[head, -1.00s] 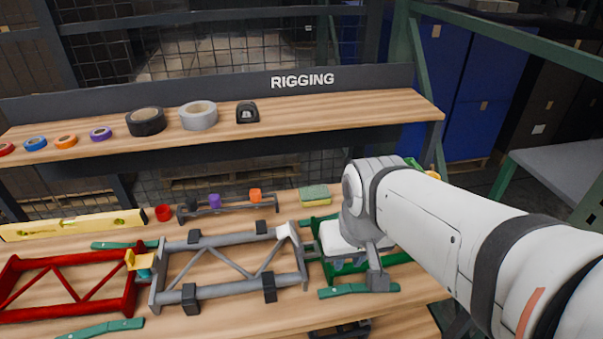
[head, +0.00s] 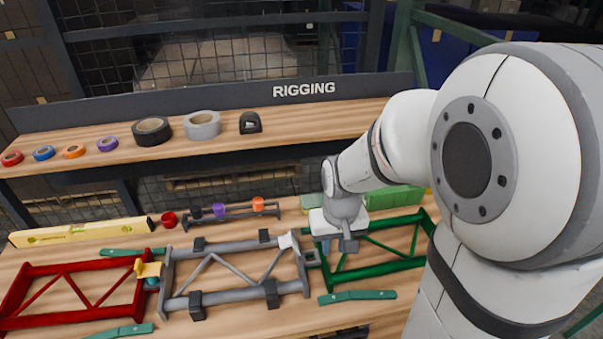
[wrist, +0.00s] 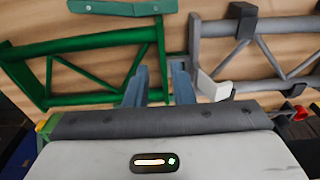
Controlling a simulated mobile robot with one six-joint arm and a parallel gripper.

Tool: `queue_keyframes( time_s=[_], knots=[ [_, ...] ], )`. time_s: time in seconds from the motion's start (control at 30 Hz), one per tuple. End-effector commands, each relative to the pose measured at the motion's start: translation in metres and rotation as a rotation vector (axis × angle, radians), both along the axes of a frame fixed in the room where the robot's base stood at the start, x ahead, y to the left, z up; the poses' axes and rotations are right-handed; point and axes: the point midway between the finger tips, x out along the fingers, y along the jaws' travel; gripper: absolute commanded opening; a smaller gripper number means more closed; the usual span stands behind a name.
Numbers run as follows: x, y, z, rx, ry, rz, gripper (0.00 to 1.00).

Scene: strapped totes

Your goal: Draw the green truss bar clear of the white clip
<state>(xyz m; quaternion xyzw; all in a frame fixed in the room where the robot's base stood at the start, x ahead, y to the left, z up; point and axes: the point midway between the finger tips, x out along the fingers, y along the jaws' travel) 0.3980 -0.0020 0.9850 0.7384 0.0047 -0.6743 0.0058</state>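The green truss bar (head: 385,258) lies on the right of the bench in the head view, and on the left in the wrist view (wrist: 100,42). The white clip (head: 288,241) sits at the far right corner of the grey truss (head: 235,294); it also shows in the wrist view (wrist: 213,87). My gripper (wrist: 160,82) is over the green bar's end beside the grey truss. Its two blue-grey fingers are apart, with the green end piece between them in the picture. I cannot tell whether they reach down around it. In the head view my wrist hides part of that end.
A red truss (head: 75,270) with a yellow clip (head: 148,269) lies left of the grey one. Dark blocks (head: 197,304) hold the grey truss. A rack (head: 235,212), a yellow level (head: 80,232) and a shelf of tape rolls stand behind.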

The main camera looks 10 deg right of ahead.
Motion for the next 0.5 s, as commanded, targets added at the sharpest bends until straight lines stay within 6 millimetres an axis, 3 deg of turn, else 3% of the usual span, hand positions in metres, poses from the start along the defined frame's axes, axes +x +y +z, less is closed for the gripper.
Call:
queue_keyframes(
  time_s=[0.2,0.5],
  knots=[
    [0.030,0.002,-0.036,0.000,0.068,0.010,0.22],
    [0.040,0.003,-0.062,0.000,0.091,0.015,0.22]
  ],
)
